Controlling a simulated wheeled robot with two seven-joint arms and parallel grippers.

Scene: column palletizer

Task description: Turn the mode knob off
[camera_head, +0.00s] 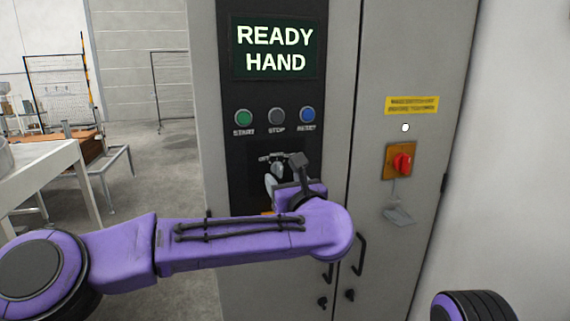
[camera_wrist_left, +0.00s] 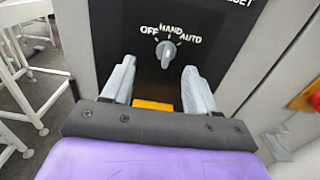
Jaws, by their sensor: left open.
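The mode knob (camera_wrist_left: 166,50) is a small grey rotary knob on the black panel, with OFF, HAND and AUTO printed in an arc above it. Its pointer is up, toward HAND. The display (camera_head: 275,48) reads READY HAND. My left gripper (camera_wrist_left: 158,82) is open and empty, its two grey fingers to either side below the knob in the wrist view. In the head view the left gripper (camera_head: 275,182) is in front of the panel and partly hides the knob area. Whether a finger touches the knob cannot be told. My right gripper is not in view.
A red rotary switch (camera_head: 402,163) on an orange plate is on the right cabinet door, with a grey tag below. A white table (camera_head: 40,170) stands left.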

